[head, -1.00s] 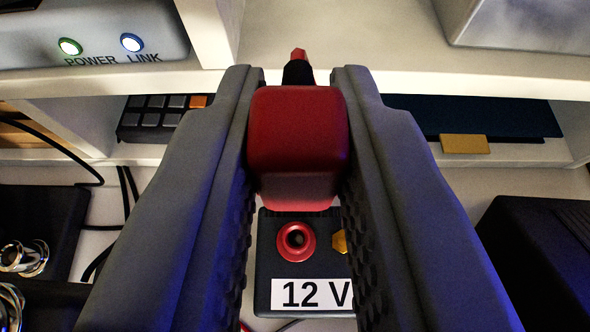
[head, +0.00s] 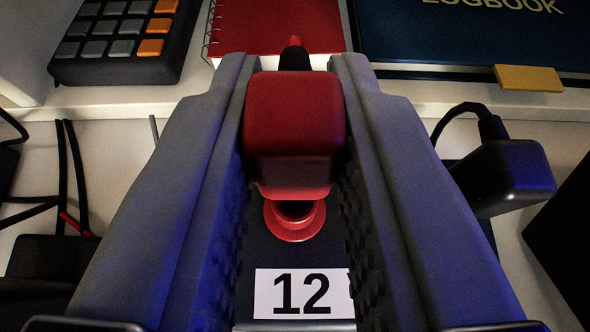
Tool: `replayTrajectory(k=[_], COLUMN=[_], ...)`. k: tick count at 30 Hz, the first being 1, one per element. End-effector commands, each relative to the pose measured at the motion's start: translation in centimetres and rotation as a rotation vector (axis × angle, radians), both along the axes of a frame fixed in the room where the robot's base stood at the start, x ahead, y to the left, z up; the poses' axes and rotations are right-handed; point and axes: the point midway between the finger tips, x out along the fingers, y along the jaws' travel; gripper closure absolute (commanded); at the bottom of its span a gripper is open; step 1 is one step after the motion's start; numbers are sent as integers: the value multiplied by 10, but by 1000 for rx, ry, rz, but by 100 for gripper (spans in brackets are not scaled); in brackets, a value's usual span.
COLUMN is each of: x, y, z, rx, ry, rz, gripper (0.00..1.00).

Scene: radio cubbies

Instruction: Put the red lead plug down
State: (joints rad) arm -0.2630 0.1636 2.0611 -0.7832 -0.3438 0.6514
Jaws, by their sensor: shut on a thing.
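My gripper (head: 296,150) is shut on the red lead plug (head: 295,115), a rounded red block with a dark sleeve and red tip at its far end. The plug is gripped between the two grey fingers. Just below it in the picture is a red ringed socket (head: 294,228) on a black box (head: 262,247) with a white label (head: 303,293) reading "12". The plug hides the socket's upper part. I cannot tell whether plug and socket touch. My fingers hide both sides of the box.
A black plug-like block with a cable (head: 505,175) stands right of my gripper. On the shelf behind are a keypad (head: 125,40), a red spiral notebook (head: 275,25) and a blue logbook (head: 430,35) with a yellow tab (head: 528,78). Dark cables (head: 65,170) lie at left.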

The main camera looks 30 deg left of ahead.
Motion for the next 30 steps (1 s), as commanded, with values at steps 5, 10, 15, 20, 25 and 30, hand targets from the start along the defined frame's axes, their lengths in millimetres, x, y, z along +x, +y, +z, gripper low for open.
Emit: replayTrajectory(k=[5, 10, 15, 20, 25, 30], x=[0, 0, 0, 0, 0, 0], y=[0, 0, 0, 0, 0, 0], z=[-20, -22, -22, -21, -21, -21], rx=[0, 0, 0, 0, 0, 0], ry=[1, -1, -1, -1, 0, -1], rz=[0, 0, 0, 0, 0, 0], gripper=[100, 100, 65, 61, 61, 61])
